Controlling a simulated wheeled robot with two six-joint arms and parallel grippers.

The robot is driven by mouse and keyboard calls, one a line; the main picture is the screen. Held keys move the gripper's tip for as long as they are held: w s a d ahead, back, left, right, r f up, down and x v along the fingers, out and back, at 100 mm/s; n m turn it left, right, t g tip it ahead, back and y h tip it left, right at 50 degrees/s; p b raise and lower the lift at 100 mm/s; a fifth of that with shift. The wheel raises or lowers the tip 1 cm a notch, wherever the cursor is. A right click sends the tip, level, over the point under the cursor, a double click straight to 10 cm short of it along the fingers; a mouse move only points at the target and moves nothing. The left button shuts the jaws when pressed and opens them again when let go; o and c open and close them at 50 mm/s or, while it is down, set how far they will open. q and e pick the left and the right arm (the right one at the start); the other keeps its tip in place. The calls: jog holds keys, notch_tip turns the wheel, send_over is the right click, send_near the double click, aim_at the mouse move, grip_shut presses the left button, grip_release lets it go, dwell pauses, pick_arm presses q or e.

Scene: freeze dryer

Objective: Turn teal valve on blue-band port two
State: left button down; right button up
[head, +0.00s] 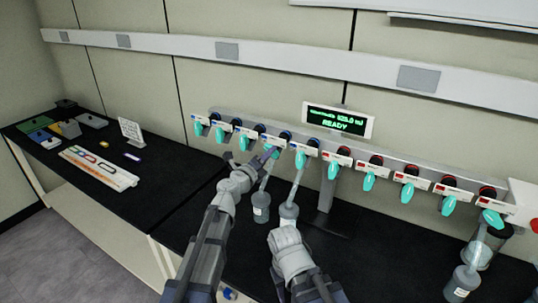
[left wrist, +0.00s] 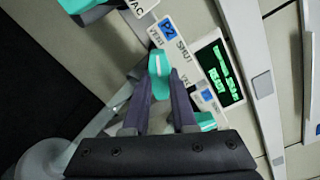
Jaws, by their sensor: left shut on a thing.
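The teal valve of port two (left wrist: 158,64) sits under a white label with a blue P2 tag (left wrist: 168,30); the label also reads SHUT. It also shows in the head view (head: 270,151), partly covered by my gripper. My left gripper (head: 262,157) is shut on this valve, with its dark fingers on both sides of it in the left wrist view (left wrist: 160,85). The fingers of my right gripper are not visible; only my right arm shows, low in the head view.
Neighbouring teal valves hang close by, one to the right (head: 301,159) and one to the left (head: 236,140). Flasks (head: 262,207) (head: 288,214) hang below the manifold. The display (head: 338,121) reads READY. Red-band ports (head: 376,160) continue right.

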pick_arm(q)
jog(key=c, duration=0.7)
grip_release()
jog(key=shift+s, duration=0.1)
jog(key=v, duration=0.7)
jog(key=shift+s+a, duration=0.2)
jog(key=shift+s, duration=0.05)
